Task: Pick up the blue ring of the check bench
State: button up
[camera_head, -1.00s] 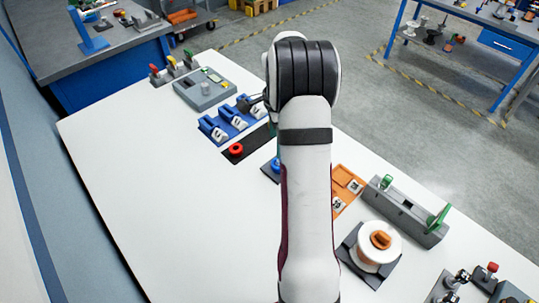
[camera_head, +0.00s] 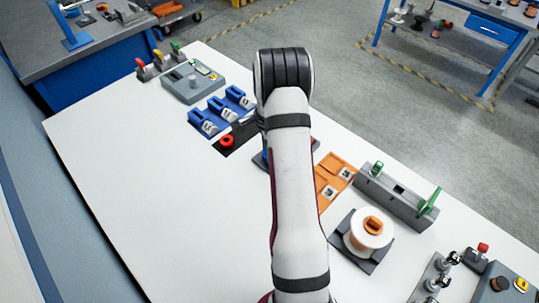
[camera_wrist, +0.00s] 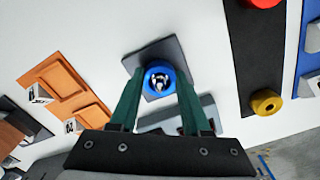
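The blue ring (camera_wrist: 159,78) sits on a dark square plate (camera_wrist: 171,50) in the wrist view, with a dark and shiny centre inside it. My gripper (camera_wrist: 158,84) has two green fingers spread apart, one toward each side of the ring. The fingers look open; I cannot tell whether they touch the ring or how far above it they are.
Blue clamps (camera_head: 222,112), an orange plate (camera_head: 334,176), a grey fixture (camera_head: 398,196) and a white spool (camera_head: 366,232) stand around. The near white table (camera_head: 150,200) is clear.

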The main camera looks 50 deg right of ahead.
grip_shut()
jog(key=shift+r, duration=0.1)
jog(key=shift+r, duration=0.3)
notch_tip(320, 180, up, 3)
jog(key=shift+r, duration=0.1)
jog(key=s+d+r, duration=0.3)
jog(key=s+r, duration=0.4)
jog(key=s, duration=0.4)
jog(key=shift+d, duration=0.4)
jog(key=shift+r, duration=2.55)
